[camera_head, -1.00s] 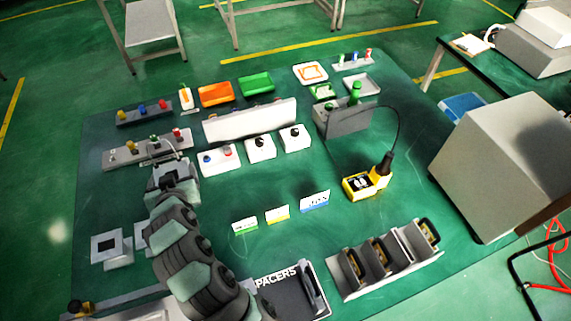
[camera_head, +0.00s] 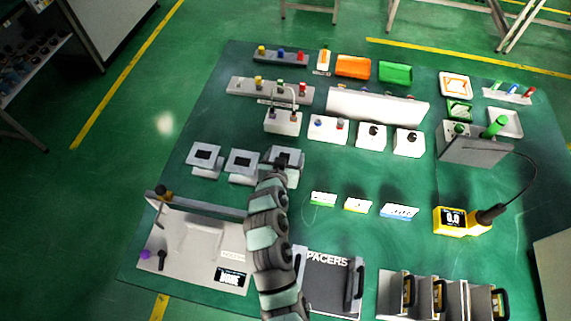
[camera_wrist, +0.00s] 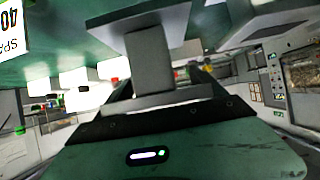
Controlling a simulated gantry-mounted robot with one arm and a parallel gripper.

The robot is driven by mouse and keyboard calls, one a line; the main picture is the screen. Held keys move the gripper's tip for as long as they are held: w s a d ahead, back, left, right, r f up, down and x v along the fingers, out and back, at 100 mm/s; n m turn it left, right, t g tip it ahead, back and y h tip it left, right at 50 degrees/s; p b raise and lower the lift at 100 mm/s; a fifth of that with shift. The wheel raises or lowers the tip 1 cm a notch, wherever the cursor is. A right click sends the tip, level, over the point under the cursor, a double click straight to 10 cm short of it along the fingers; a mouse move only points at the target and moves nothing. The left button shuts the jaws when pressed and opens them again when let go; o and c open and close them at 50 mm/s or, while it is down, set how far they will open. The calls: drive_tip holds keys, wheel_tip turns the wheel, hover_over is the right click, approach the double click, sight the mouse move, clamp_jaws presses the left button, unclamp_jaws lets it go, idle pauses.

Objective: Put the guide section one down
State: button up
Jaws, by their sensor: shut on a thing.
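My gripper (camera_head: 284,166) is at the right end of a row of pale grey square pieces with dark centres. It is shut on a grey piece (camera_head: 283,152), apparently guide section one, partly covered by the gripper in the head view. In the wrist view the held piece (camera_wrist: 148,62) shows as a grey upright block with a wide plate at its far end, between the dark jaws. The left square piece (camera_head: 205,153) and middle square piece (camera_head: 242,160) stand to its left. I cannot tell whether the held piece touches the mat.
The white box with a wire handle (camera_head: 283,123) stands just behind. The spacers tray (camera_head: 330,285) and grey fixture board (camera_head: 190,255) are in front. Small label cards (camera_head: 357,205) and a yellow meter (camera_head: 450,222) are to the right. Green mat is clear between the cards and square pieces.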

drive_tip(key=shift+w+f, duration=0.1)
drive_tip(key=shift+f, duration=2.2)
drive_tip(key=shift+f+b, duration=0.25)
drive_tip(key=shift+b, duration=0.1)
drive_tip(key=o, duration=1.9)
drive_tip(key=shift+o, duration=0.2)
drive_tip(key=shift+r, duration=0.2)
drive_tip(key=v, duration=1.2)
drive_tip(key=shift+f, duration=0.1)
